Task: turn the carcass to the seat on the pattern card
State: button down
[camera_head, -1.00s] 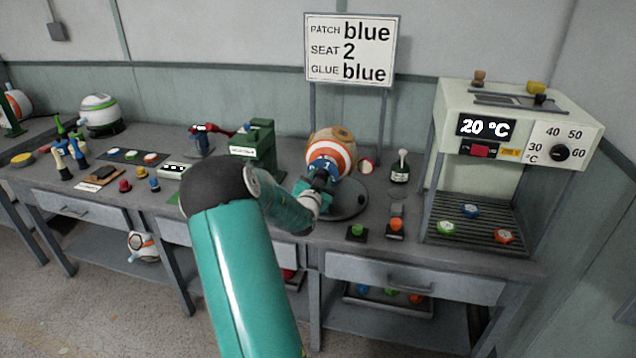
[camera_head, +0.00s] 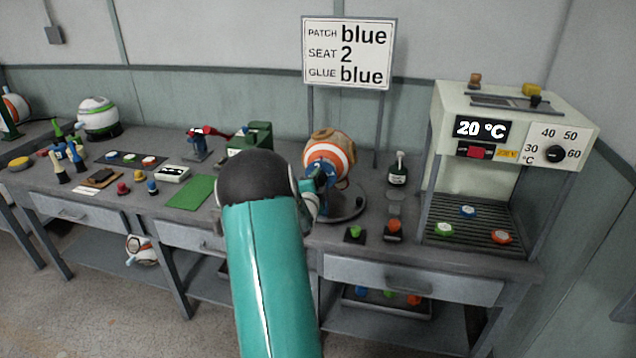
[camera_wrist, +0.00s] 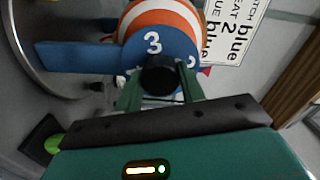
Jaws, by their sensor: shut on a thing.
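The carcass (camera_head: 328,153), a ball with orange and white bands and a tan top, sits on a round grey turntable (camera_head: 345,212) on the bench. In the wrist view its striped side (camera_wrist: 165,18) rises above a blue part (camera_wrist: 178,48) marked 3, with another numeral partly cut off at right. My gripper (camera_wrist: 160,88) is shut on a dark round knob in front of the blue part. In the head view my gripper (camera_head: 318,188) is at the carcass's near side, partly hidden by my arm. The pattern card (camera_head: 348,52) reads patch blue, seat 2, glue blue.
A press-like machine (camera_head: 520,120) showing 20 °C stands at right, with coloured discs on its rack. A green mat (camera_head: 190,192) lies left, beside several small tools.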

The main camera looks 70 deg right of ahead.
jog(key=shift+f+m, duration=0.1)
jog(key=shift+m, duration=1.4)
jog(key=shift+w, duration=0.1)
jog(key=c, duration=0.9)
grip_release()
jog(key=shift+a, duration=0.1)
jog(key=shift+o, duration=0.2)
jog(key=s+a, duration=0.2)
jog(key=a, duration=1.1)
jog(key=shift+s+a, duration=0.2)
jog(key=shift+a, duration=0.05)
